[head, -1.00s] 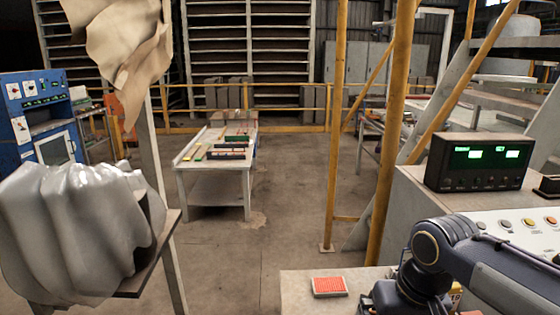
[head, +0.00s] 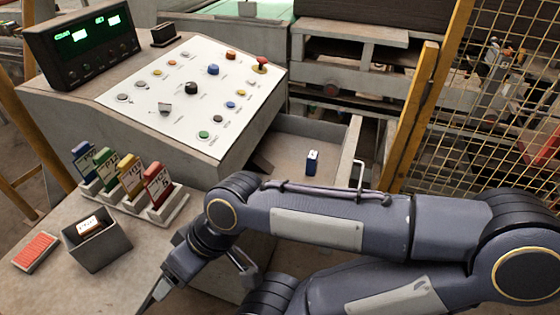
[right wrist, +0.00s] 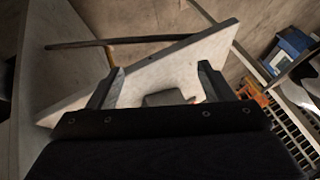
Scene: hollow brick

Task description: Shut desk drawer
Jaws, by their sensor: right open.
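The desk drawer (head: 290,142) stands pulled open from the right side of the control desk (head: 70,105) in the head view. A small blue-and-white box (head: 312,162) stands inside it. A pale metal handle (head: 360,175) shows at the drawer's right end. My right arm crosses in front of the drawer and hides its lower part. My right gripper (head: 152,297) is at the lower left, over the tabletop's front area and well away from the drawer. In the right wrist view, its two fingers (right wrist: 161,86) are spread apart, with nothing clearly held. My left gripper is out of view.
A grey open box (head: 98,250), a red card pack (head: 35,252) and several coloured card holders (head: 125,185) stand on the tabletop left of my right arm. A yellow post (head: 412,120) and mesh fence (head: 500,110) stand beyond the drawer on the right.

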